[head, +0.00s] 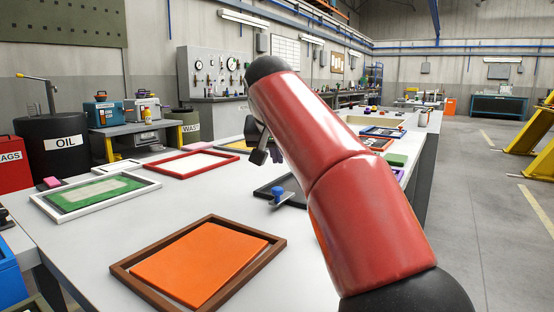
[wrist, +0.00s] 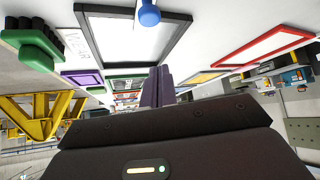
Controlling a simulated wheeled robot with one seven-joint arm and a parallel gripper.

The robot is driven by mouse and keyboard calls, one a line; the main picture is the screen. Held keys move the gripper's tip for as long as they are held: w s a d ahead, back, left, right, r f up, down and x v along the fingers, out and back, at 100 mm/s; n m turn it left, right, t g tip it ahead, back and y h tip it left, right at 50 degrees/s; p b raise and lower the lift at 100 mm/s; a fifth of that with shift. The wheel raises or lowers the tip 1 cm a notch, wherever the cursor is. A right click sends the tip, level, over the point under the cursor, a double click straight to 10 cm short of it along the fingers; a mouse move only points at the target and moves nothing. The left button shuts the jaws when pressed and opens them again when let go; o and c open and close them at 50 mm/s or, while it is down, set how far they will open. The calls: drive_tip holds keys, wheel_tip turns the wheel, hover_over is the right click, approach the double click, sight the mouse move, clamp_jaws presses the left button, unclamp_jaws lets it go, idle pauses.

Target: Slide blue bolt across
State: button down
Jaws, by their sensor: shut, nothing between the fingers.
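The blue bolt (head: 278,190) shows as a round blue knob on a small metal plate, at the near edge of a dark-framed panel on the white table. The blue knob also shows at the top of the wrist view (wrist: 149,14), beside the edge of a black frame. My gripper (head: 262,150) is above the table in the head view, partly hidden by my red arm. Its dark fingers (wrist: 158,85) are together and empty in the wrist view. They are apart from the knob. The panel's far part is hidden behind my arm.
A brown frame with an orange panel (head: 203,265) lies nearest on the table (head: 90,235). A white frame with a green panel (head: 97,194) is at the left, and a red frame (head: 195,163) lies behind. Bare tabletop lies between these frames.

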drive_tip(key=b+x, duration=0.1)
drive_tip(key=x, duration=0.6)
drive_tip(key=shift+w+f, duration=0.15)
drive_tip(key=shift+f, duration=0.2)
drive_tip(key=s, duration=0.1)
drive_tip(key=s+b, duration=0.1)
drive_tip(key=s, duration=0.1)
drive_tip(key=shift+a+f, duration=0.1)
drive_tip(key=shift+a, duration=0.1)
drive_tip(key=shift+s+b, duration=0.4)
drive_tip(key=shift+s, duration=0.15)
drive_tip(key=shift+s+a, duration=0.1)
drive_tip(key=shift+s+a+f+b, duration=0.1)
drive_tip(key=shift+s+a+b, duration=0.15)
drive_tip(key=shift+s+a, duration=0.4)
drive_tip(key=shift+s+a+b, duration=0.2)
drive_tip(key=shift+s+a, duration=0.2)
drive_tip(key=shift+s, duration=0.5)
drive_tip(key=p+v, duration=0.1)
drive_tip(key=v, duration=0.7)
drive_tip(key=shift+p, duration=0.3)
drive_tip(key=shift+w+d, duration=0.1)
